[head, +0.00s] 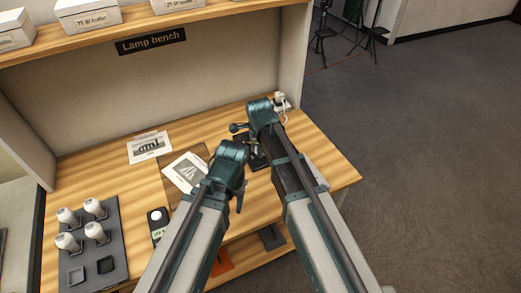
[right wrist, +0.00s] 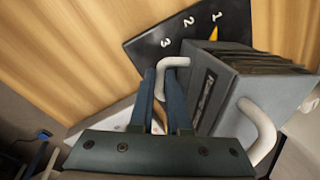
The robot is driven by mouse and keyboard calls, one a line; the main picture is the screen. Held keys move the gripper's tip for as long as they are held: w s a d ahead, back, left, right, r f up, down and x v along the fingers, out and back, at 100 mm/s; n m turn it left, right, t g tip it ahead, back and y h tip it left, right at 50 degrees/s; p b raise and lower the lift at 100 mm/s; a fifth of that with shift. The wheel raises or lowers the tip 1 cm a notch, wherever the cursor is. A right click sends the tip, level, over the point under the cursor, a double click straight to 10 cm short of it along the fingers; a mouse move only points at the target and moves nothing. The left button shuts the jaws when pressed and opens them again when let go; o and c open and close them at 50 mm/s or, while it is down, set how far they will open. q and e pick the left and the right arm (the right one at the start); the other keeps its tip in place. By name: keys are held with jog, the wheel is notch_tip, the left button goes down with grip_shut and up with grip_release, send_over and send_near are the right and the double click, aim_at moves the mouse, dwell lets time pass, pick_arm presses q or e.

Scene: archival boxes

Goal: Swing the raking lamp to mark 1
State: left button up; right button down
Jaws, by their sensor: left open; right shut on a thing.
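The raking lamp (right wrist: 225,88) shows in the right wrist view as a grey box with black fins and two pale bent handles. A black plate (right wrist: 150,42) beside it carries the marks 1, 2 and 3. A yellow pointer (right wrist: 213,35) sits just below the figure 1. My right gripper (right wrist: 165,85) is shut on the pale handle (right wrist: 174,62) at the lamp's left side. In the head view my right arm hides most of the lamp; part of the dark plate (head: 257,162) shows. My left gripper (head: 241,195) is open and empty, over the bench left of the right arm.
The wooden bench (head: 110,165) holds printed sheets (head: 150,146), a small dark meter (head: 157,222) and a grey tray (head: 117,245) with several white bulbs. A shelf with boxes (head: 88,15) runs above the bench. Open floor (head: 430,150) lies to the right, with tripods (head: 372,30) at the back.

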jog(key=c, duration=0.9)
grip_release()
jog(key=shift+a, duration=0.1)
pick_arm(q)
jog(key=shift+r, duration=0.15)
pick_arm(e)
jog(key=shift+r, duration=0.1)
pick_arm(q)
notch_tip(320, 180, up, 13)
jog(key=p, duration=1.3)
pick_arm(e)
jog(key=s+r, duration=0.1)
jog(key=r, duration=0.8)
jog(key=s+r, duration=0.1)
jog(key=r, duration=0.3)
jog(key=shift+s+a+r, duration=0.15)
jog(key=shift+s+a, duration=0.05)
jog(key=shift+s, duration=0.1)
pick_arm(q)
jog(key=shift+r, duration=0.1)
pick_arm(e)
jog(key=shift+s+d, duration=0.1)
